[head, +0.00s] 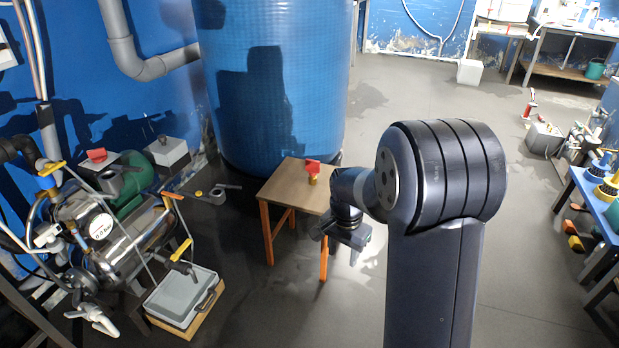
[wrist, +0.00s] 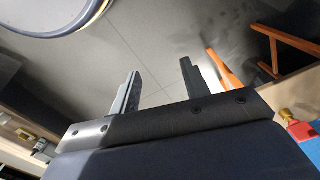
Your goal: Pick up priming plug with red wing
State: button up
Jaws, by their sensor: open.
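My gripper (head: 342,243) hangs beside the table's right edge, to the right of and apart from the plug. In the wrist view its two fingers (wrist: 160,67) are spread with only floor between them. My arm hides part of the table's right side.
A large blue tank (head: 270,80) stands close behind the table. The table's orange legs (wrist: 222,70) show near the right finger. Open floor lies in front of the table.

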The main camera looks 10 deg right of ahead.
aim_at(313, 168)
jog(key=i+l+u, duration=0.3)
jog(key=i+l, duration=0.2)
jog(key=i, duration=0.3)
jog(key=i+l+u, duration=0.25)
jog(key=i+l, duration=0.5)
